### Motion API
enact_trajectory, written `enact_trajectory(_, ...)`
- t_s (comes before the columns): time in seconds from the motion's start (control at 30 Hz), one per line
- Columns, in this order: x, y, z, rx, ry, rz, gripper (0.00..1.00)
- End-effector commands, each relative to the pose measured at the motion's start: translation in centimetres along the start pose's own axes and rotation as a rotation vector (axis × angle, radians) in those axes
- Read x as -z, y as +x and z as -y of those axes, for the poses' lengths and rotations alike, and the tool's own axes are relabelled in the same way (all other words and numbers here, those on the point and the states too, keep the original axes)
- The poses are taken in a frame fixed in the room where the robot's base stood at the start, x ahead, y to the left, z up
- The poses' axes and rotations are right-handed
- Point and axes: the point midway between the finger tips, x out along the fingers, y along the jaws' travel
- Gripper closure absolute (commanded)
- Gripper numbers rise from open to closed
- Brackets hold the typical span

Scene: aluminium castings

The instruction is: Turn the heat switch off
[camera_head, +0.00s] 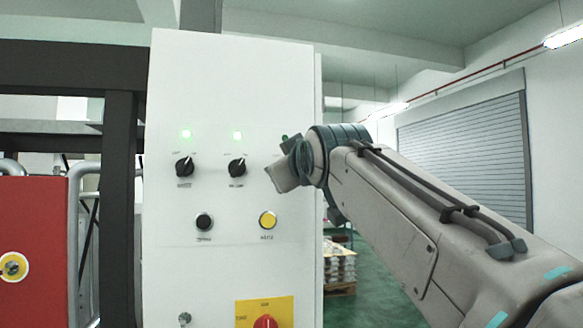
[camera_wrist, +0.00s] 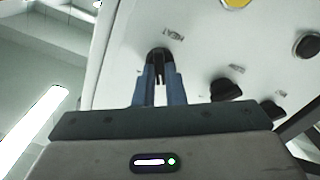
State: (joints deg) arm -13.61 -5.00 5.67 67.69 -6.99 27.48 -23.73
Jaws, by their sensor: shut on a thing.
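The heat switch is a black rotary knob (camera_wrist: 158,52) on the white control panel (camera_head: 225,80), beside an upside-down "HEAT" label in the wrist view. My gripper (camera_wrist: 159,68) is shut on this knob, one blue-grey finger on each side. In the head view my gripper (camera_head: 285,172) is at the panel's right side and hides the heat switch. A dark green lamp (camera_head: 285,137) shows just above my gripper and looks dimmer than the other lamps. The knob's exact angle is hard to tell between the fingers.
Two more black knobs (camera_head: 184,167) (camera_head: 237,167) sit left of my gripper under bright green lamps. Below are a black button (camera_head: 204,222), a yellow button (camera_head: 267,220) and a red switch on a yellow plate (camera_head: 265,322).

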Motion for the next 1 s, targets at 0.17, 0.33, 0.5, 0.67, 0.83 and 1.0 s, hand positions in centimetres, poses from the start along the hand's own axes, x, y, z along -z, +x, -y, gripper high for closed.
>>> enact_trajectory(0.17, 0.0, 0.0, 0.0, 0.000, -0.010, 0.001, 1.00)
enact_trajectory(0.33, 0.0, 0.0, 0.0, 0.000, -0.009, 0.001, 1.00)
enact_trajectory(0.5, 0.0, 0.0, 0.0, 0.000, -0.009, 0.001, 0.71)
enact_trajectory(0.67, 0.0, 0.0, 0.0, 0.000, -0.008, 0.001, 0.68)
enact_trajectory(0.83, 0.0, -0.2, 0.0, 0.000, -0.008, 0.000, 0.68)
enact_trajectory(1.0, -0.1, -2.1, 0.1, -0.002, -0.007, -0.004, 0.68)
